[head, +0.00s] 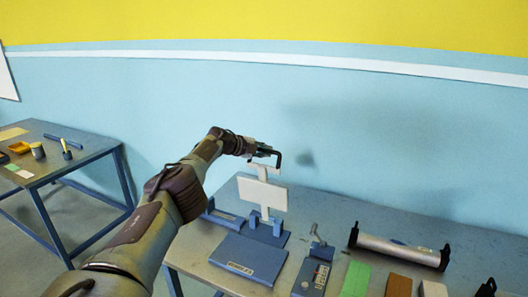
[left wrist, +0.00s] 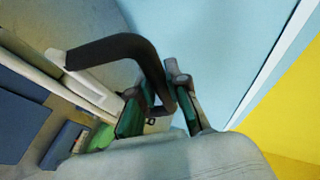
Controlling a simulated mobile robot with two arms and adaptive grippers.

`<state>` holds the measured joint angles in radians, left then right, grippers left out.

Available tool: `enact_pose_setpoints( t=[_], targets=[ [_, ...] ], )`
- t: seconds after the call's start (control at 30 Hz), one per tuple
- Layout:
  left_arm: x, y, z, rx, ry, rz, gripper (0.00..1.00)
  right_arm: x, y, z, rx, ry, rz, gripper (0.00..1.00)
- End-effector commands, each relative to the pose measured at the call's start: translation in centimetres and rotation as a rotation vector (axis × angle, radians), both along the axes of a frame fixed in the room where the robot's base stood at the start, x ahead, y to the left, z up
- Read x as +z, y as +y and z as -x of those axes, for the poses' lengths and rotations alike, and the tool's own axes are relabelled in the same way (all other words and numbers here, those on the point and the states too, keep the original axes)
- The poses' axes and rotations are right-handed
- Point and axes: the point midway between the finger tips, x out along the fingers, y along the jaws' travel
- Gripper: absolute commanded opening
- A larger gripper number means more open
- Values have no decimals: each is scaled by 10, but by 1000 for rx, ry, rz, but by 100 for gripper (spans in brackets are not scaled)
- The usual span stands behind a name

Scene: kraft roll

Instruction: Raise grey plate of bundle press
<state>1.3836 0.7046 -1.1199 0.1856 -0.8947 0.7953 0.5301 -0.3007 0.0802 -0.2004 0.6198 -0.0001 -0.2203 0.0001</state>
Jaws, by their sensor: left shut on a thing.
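The bundle press stands on the table in the head view, with a blue base (head: 248,259) and a pale grey upright plate (head: 262,194) at its back. The plate stands above the base's rear blocks. A black bent handle (head: 280,159) sits at the top of the plate's stem. My left gripper (head: 264,153) is shut on this handle. In the left wrist view, the handle (left wrist: 112,46) runs in between the green-padded fingers of the gripper (left wrist: 160,112). The fingers hide part of the handle. My right gripper is not in view.
Right of the press are a blue lever device (head: 314,268), a green block (head: 356,279), a brown block (head: 398,285) and a roll in a black holder (head: 398,250). Another table (head: 75,158) with small items stands at left. A blue wall is behind.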

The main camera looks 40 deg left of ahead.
Motion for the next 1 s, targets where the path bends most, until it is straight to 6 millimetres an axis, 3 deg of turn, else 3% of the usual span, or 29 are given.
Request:
enact_pose_setpoints(
  t=[0.03,0.17,0.2,0.67,1.0],
  targets=[
    [4,-1,-2,3,-9,3,18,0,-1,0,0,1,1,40],
    [4,-1,-2,2,-8,3,40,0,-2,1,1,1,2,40],
    [4,-1,-2,2,-8,3,41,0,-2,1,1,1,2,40],
    [2,3,3,2,-3,1,41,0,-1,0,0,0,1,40],
    [12,7,23,0,-3,-1,41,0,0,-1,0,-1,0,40]
  ],
)
